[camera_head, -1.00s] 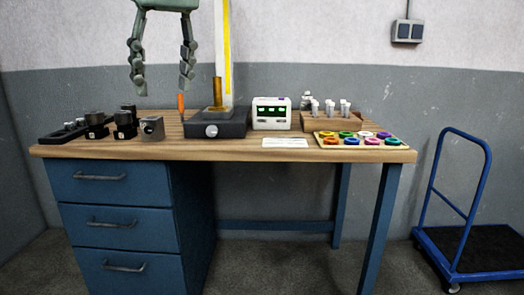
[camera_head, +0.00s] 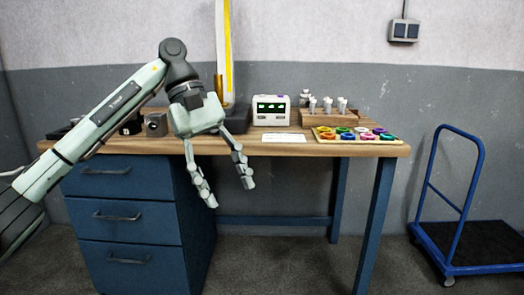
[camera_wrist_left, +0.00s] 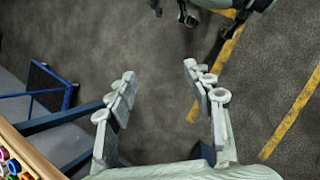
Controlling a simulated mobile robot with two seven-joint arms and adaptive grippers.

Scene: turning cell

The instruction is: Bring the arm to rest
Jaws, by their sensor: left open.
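My left arm comes in from the left in the head view. My left gripper (camera_head: 229,194) hangs in front of the workbench (camera_head: 300,149), fingers pointing down, below the level of the top's front edge. Its fingers are apart with nothing between them. In the left wrist view the open left gripper (camera_wrist_left: 165,100) is above the grey floor, with the bench edge at the lower left. The arm hides part of the bench's left side and the black height gauge base. My right gripper does not show in the head view.
On the bench stand a white display box (camera_head: 271,110), a wooden rack with white vials (camera_head: 328,118), a board of coloured rings (camera_head: 355,135) and a grey block (camera_head: 156,124). A blue trolley (camera_head: 470,246) stands right. Yellow lines (camera_wrist_left: 289,120) mark the floor.

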